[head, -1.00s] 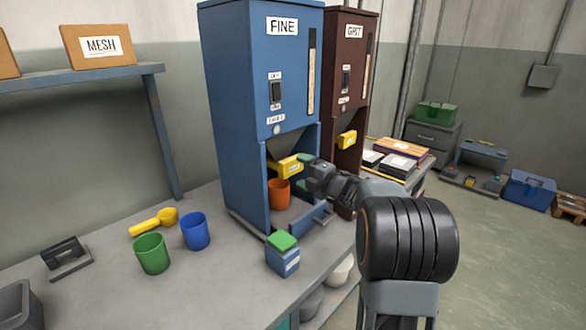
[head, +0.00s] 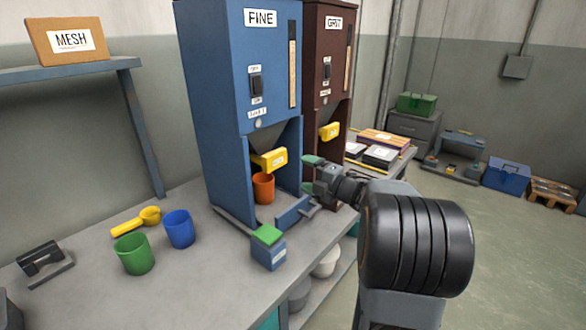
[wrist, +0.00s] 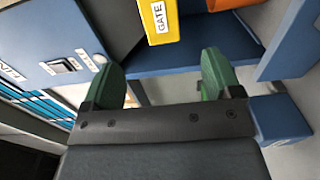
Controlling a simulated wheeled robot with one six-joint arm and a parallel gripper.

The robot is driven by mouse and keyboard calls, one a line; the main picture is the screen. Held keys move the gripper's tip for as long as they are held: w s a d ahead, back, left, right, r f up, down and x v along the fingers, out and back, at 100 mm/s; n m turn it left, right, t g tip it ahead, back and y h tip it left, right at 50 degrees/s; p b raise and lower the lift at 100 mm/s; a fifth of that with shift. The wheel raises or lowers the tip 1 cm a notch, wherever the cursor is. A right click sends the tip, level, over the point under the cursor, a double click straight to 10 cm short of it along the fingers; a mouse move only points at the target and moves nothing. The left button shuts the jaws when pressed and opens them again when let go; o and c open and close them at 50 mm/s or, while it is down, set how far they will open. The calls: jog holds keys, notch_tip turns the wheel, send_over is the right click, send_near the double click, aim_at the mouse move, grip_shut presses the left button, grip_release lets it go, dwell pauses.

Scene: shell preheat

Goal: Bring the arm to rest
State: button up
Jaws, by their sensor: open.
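My gripper (head: 307,174) is in front of the blue FINE hopper (head: 250,90), to the right of its yellow gate handle (head: 269,160). Its two green fingers are spread apart with nothing between them, also in the wrist view (wrist: 160,78). There the yellow handle (wrist: 158,18), labelled GATE, lies beyond the fingers, apart from them. My arm is stretched out toward the hopper. An orange cup (head: 263,188) stands upright in the hopper's bay under the gate; only an edge of it (wrist: 228,3) shows in the wrist view.
A blue box with a green top (head: 268,247) stands at the bench front. Green (head: 134,253) and blue (head: 179,228) cups and a yellow scoop (head: 138,221) are on the left. The dark red GRIT hopper (head: 325,70) stands behind my gripper. Open floor lies at right.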

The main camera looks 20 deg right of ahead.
jog(key=d+f+m+g+h, duration=0.1)
jog(key=d+f+m+h, duration=0.4)
jog(key=d+m+h, duration=0.4)
jog(key=s+a+f+m+g+h+p, duration=0.15)
jog(key=s+m+g+h+p, duration=0.25)
jog(key=s+m+g, duration=0.5)
jog(key=s+a+r+m+g+y+p, duration=0.2)
jog(key=s+a+r+m+p, duration=0.15)
jog(key=s+a, duration=0.35)
jog(key=s+a+r+m+g+y+p, duration=0.25)
jog(key=s+a+p, duration=0.2)
jog(key=a, duration=0.45)
jog(key=s+a+r+n+t+y+p, duration=0.1)
jog(key=s+a+r+p, duration=0.1)
jog(key=a+r+p, duration=0.3)
jog(key=a+r, duration=0.1)
jog(key=a, duration=0.1)
jog(key=shift+a+r+t, duration=0.3)
jog(key=shift+t, duration=0.05)
